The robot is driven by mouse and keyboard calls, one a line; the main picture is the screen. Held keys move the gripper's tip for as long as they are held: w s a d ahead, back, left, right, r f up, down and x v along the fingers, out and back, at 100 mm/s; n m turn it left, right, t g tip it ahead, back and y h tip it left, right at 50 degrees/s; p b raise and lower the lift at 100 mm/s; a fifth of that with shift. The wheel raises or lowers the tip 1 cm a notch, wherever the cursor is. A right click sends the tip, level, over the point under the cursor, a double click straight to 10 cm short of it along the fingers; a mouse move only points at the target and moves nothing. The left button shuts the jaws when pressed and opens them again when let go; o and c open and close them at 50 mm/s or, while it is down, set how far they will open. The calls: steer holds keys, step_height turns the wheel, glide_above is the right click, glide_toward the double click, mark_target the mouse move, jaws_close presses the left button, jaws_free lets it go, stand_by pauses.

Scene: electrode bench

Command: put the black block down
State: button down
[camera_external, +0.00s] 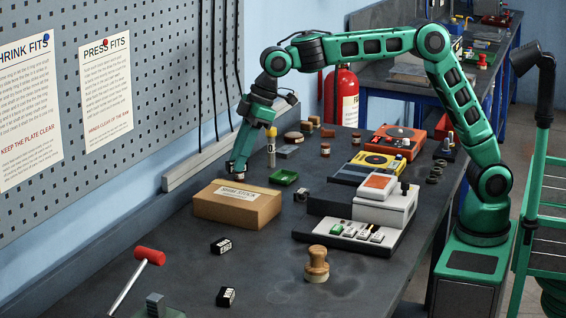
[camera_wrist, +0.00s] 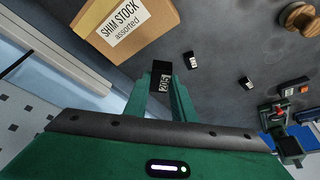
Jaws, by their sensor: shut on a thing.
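My gripper (camera_wrist: 163,92) is shut on a black block (camera_wrist: 163,70) with a white label, held between the two green fingertips. In the external view my gripper (camera_external: 237,168) points down just behind the shim stock box (camera_external: 237,205). The held block cannot be made out there, and I cannot tell whether it touches the bench. Two other black blocks with white labels lie on the bench, one in front of the box (camera_external: 221,245) and one nearer the front (camera_external: 226,297). One such block (camera_wrist: 192,60) also shows in the wrist view.
The cardboard box also shows close to the held block in the wrist view (camera_wrist: 150,45). A green tray (camera_external: 284,177) and a yellow-capped cylinder (camera_external: 271,150) stand right of my gripper. A red-headed hammer (camera_external: 149,256) and a wooden stamp (camera_external: 317,264) are at the front.

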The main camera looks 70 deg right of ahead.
steer(key=w+d+f, duration=0.4)
steer(key=w, duration=0.1)
steer(key=w+d+f, duration=0.2)
steer(key=w+d, duration=0.1)
steer(key=shift+f, duration=2.2)
steer(key=shift+f, duration=0.15)
steer(key=c, duration=1.5)
jaws_free()
steer(key=v, duration=1.2)
